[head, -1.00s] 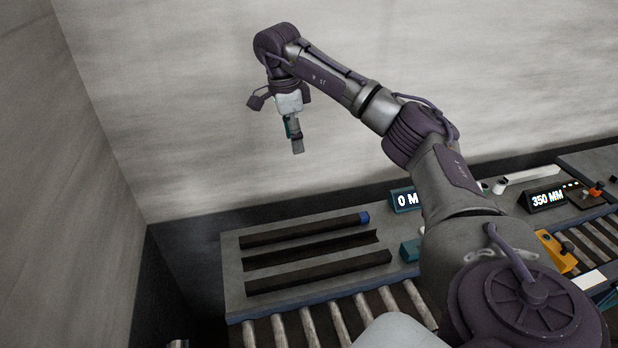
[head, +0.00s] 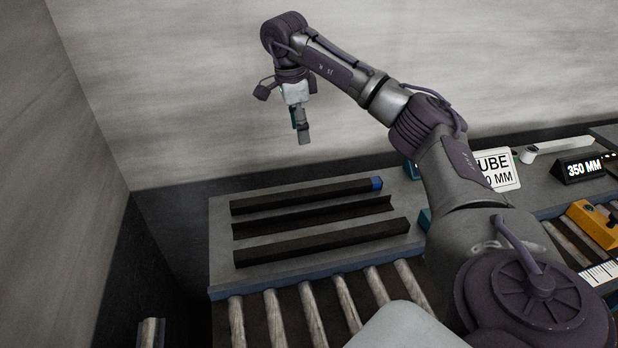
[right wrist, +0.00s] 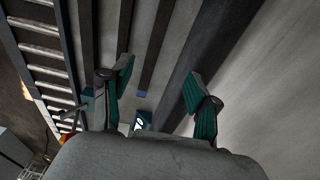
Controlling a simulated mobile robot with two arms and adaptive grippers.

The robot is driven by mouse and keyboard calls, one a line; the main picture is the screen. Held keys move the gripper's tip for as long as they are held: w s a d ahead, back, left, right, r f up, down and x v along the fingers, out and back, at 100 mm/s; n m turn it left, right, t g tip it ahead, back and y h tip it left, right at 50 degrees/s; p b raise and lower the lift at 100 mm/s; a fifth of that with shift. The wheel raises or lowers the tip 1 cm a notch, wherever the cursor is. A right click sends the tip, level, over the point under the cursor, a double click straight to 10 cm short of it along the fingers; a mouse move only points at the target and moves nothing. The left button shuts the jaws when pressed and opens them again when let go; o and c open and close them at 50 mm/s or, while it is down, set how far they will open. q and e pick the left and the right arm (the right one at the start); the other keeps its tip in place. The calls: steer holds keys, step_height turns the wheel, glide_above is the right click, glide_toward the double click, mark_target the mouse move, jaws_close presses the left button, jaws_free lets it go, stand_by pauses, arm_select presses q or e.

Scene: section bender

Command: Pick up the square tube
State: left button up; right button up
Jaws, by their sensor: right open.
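Three long dark bars lie side by side on the grey bench top. The far bar (head: 300,199) has a blue end at its right. The middle bar (head: 312,217) looks like an open angle section. The near bar (head: 320,243) looks box-shaped. I cannot tell for sure whether the far or the near bar is the square tube. My right gripper (head: 302,132) hangs fingers down, empty, above and behind the bars. In the right wrist view its teal fingers (right wrist: 159,68) are spread wide, with the bars beyond and nothing between them. My left gripper is not in view.
A roller conveyor (head: 313,313) runs along the bench's front. To the right stand a white sign (head: 500,172) reading partly "UBE", a black "350 MM" display (head: 580,170) and an orange block (head: 594,224). A wall rises behind. My right arm hides part of the bench.

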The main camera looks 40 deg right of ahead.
steer(key=b, duration=0.4)
glide_toward(309, 191)
steer(key=f, duration=0.2)
steer(key=f+p, duration=0.1)
steer(key=f, duration=0.1)
steer(key=shift+w+d+f, duration=0.1)
steer(key=shift+w+d, duration=0.15)
steer(key=shift+s+d+f+p, duration=0.1)
steer(key=shift+s+f+p, duration=0.15)
steer(key=shift+f, duration=1.1)
steer(key=shift+s+d+f+p, duration=0.1)
steer(key=shift+s+f+p, duration=0.1)
steer(key=shift+f, duration=1.1)
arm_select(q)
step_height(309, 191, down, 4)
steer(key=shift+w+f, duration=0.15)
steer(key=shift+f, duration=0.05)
arm_select(e)
steer(key=shift+c, duration=0.3)
jaws_close()
steer(key=shift+r, duration=0.1)
